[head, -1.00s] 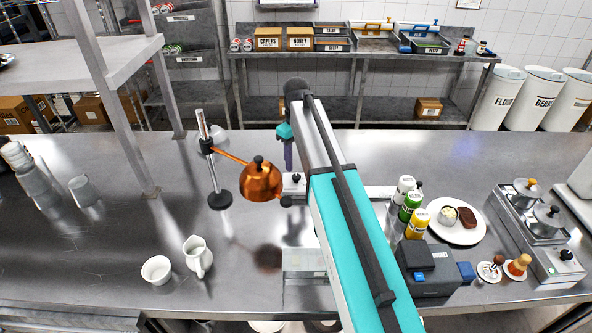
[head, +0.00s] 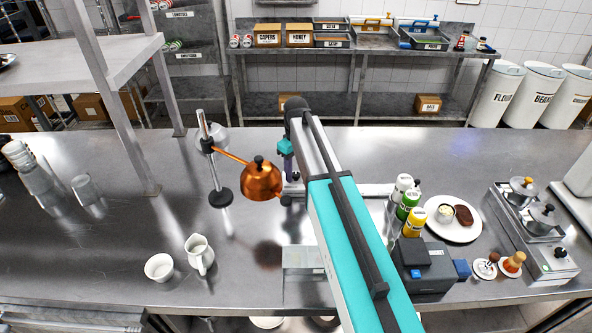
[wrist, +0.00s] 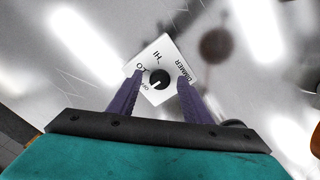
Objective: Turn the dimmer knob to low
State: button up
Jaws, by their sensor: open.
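The dimmer (wrist: 165,55) is a white plate with a round black knob (wrist: 160,78) and printed labels. HI, LO and DIMMER read clearly in the wrist view; a smaller label near the lower left of the knob looks like OFF. The knob's white mark points to the lower left, toward that small label. My gripper (wrist: 159,76) is open, its two purple fingers on either side of the knob with gaps between. In the head view my gripper (head: 288,168) is over the dimmer (head: 293,188), which is mostly hidden by my arm and the kettle.
Bottles (head: 408,205), a plate (head: 453,222) and a dark machine (head: 432,265) stand to the right. A white jug (head: 199,252) and bowl (head: 159,267) sit at front left.

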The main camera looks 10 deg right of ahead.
jog(key=c, duration=1.1)
jog(key=shift+o, duration=0.2)
jog(key=shift+m, duration=0.4)
jog(key=m+b, duration=0.2)
jog(key=m, duration=0.3)
jog(key=shift+b, duration=0.35)
jog(key=m+b, duration=0.1)
jog(key=m, duration=0.5)
jog(key=shift+b, duration=0.3)
jog(key=o, duration=1.1)
jog(key=shift+c, duration=0.2)
